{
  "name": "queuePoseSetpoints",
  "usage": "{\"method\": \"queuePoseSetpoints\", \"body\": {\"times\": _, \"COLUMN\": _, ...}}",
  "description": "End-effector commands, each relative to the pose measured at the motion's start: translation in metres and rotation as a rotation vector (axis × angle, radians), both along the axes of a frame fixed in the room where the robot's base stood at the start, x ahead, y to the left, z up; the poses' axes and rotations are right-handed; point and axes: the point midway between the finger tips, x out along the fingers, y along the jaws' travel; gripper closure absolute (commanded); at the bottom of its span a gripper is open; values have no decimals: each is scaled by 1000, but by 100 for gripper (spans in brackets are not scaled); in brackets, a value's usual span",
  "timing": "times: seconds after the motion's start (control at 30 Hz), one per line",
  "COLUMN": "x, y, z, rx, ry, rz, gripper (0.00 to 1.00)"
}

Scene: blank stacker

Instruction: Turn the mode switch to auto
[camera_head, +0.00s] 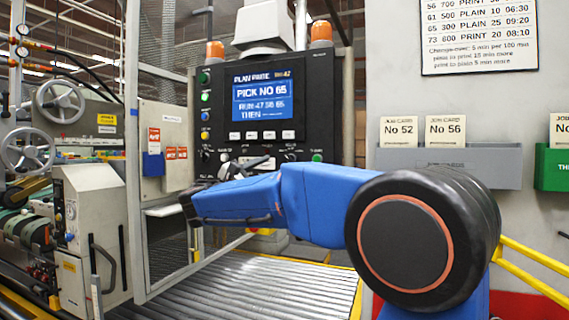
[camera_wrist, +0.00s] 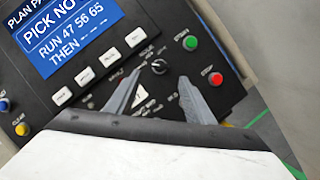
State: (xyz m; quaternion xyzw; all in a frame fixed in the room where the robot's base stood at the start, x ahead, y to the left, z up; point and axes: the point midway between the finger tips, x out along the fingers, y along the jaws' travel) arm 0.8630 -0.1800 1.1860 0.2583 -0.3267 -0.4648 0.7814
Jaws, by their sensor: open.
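The mode switch (camera_wrist: 159,67) is a small black rotary knob with a light mark, on the dark control panel (camera_wrist: 112,92) in the wrist view. The small lettering around it is too blurred to read surely, so its setting cannot be told. My gripper (camera_wrist: 162,77) is open, its two grey fingers pointing at the panel with the knob between and just beyond their tips. I cannot tell whether they touch it. In the head view my gripper (camera_head: 248,166) is in front of the lower part of the panel (camera_head: 318,95).
A blue screen (camera_head: 262,102) and a row of white buttons (camera_head: 262,135) lie above the gripper. A green button (camera_wrist: 190,43) and a red button (camera_wrist: 215,79) are to the right of the switch. A roller conveyor (camera_head: 250,285) runs below the panel.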

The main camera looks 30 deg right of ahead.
Motion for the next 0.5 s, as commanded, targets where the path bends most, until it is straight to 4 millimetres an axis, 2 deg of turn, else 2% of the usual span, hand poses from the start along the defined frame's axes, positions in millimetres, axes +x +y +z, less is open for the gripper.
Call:
{"method": "queuePoseSetpoints", "body": {"times": 0.3, "x": 18, "y": -47, "z": 14, "rx": 0, "ry": -1, "rz": -2, "gripper": 52}}
{"method": "queuePoseSetpoints", "body": {"times": 0.5, "x": 26, "y": -64, "z": 19, "rx": 1, "ry": 0, "rz": -1, "gripper": 52}}
